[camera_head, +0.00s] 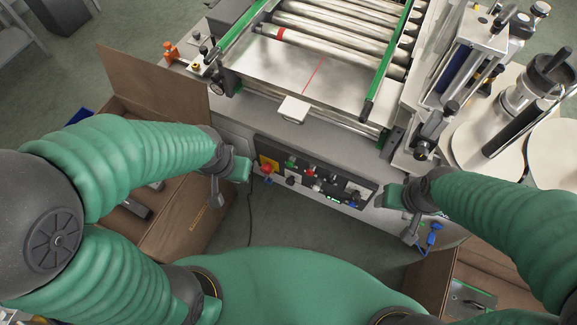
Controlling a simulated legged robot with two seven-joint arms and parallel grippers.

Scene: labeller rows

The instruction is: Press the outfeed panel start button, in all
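The control panel (316,183) is a dark strip on the machine's front face, below the roller conveyor. At its left end is a red mushroom button (267,169) on a yellow plate. A small green button (291,162) sits to the right of it, then a red button (310,172) and several dark knobs. Labels are too small to read. My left gripper (230,178) is just left of the panel, apart from the buttons. My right gripper (402,209) is just right of the panel's right end. The finger openings of both grippers are unclear.
The roller conveyor (340,38) with green side rails lies above the panel. A white block (294,109) sits at its near edge. An open cardboard box (192,215) stands at lower left, another (437,280) at lower right. A labelling unit (468,65) stands at right.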

